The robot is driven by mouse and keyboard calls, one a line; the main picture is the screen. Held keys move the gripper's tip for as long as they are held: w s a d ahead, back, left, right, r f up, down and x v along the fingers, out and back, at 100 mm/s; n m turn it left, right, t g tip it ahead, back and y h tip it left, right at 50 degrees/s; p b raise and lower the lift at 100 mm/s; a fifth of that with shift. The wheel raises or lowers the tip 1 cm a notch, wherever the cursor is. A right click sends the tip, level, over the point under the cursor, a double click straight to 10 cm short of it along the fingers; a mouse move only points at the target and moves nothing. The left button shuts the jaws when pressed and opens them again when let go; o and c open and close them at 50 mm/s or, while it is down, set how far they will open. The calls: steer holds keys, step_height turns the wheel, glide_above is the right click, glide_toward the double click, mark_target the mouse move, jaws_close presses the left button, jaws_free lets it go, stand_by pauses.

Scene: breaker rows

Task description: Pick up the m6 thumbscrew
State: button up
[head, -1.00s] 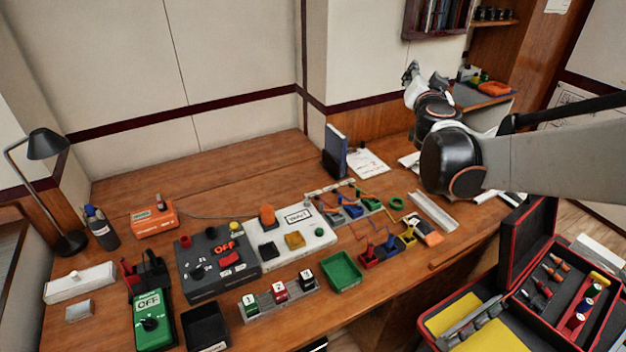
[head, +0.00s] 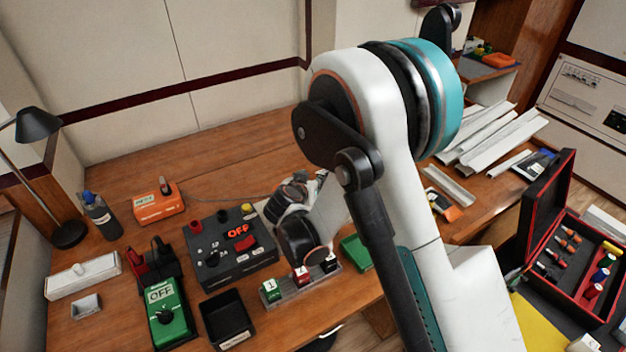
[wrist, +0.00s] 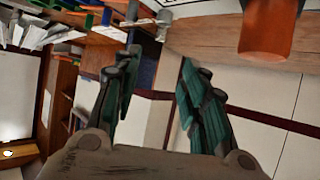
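I cannot make out a part that is clearly the m6 thumbscrew in either view; it may be hidden behind my arm or too small to tell. My gripper (wrist: 158,75) shows in the wrist view with its two dark green fingers apart and nothing between them. An orange cylinder (wrist: 268,30) stands out close by, to the upper right of the fingers. In the head view my arm covers the middle of the bench, and the gripper cannot be told clearly there.
On the bench (head: 120,275) are a grey control box (head: 228,265), a green OFF switch box (head: 168,312), a black tray (head: 228,318) and numbered blocks on a rail (head: 300,287). An open red-edged case (head: 545,190) stands at right. White channels (head: 490,130) lie at back right.

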steer(key=b+x, duration=0.1)
steer(key=x, duration=0.5)
steer(key=shift+w+f, duration=0.2)
steer(key=shift+w, duration=0.1)
steer(key=b+x, duration=0.1)
steer(key=x, duration=0.1)
steer(key=b+x, duration=0.1)
steer(key=x, duration=0.2)
steer(key=shift+s+f+b, duration=0.1)
steer(key=shift+f+b, duration=0.25)
jaws_close()
